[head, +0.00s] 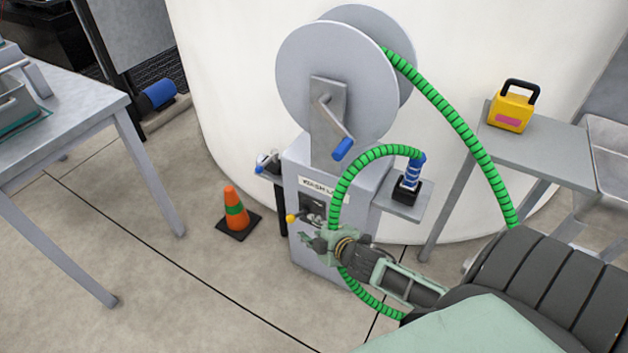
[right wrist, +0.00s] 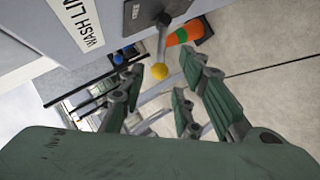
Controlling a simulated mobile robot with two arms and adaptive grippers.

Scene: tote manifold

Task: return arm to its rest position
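My right gripper (head: 314,241) is in front of the grey wash line cabinet (head: 318,262), near its lever with a yellow knob (head: 291,218). In the right wrist view its green fingers (right wrist: 160,88) are spread apart with nothing held between them. The yellow knob (right wrist: 159,71) shows beyond the gap between the fingertips; I cannot tell how far off it is. My right arm reaches in from the lower right. My left gripper is not in view.
A green hose (head: 455,118) runs from the reel (head: 335,80), passes behind my right arm and loops up to a blue nozzle (head: 408,177) in a black holder. An orange cone (head: 234,208) stands left. Tables flank both sides; a yellow box (head: 510,108) sits on the right one.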

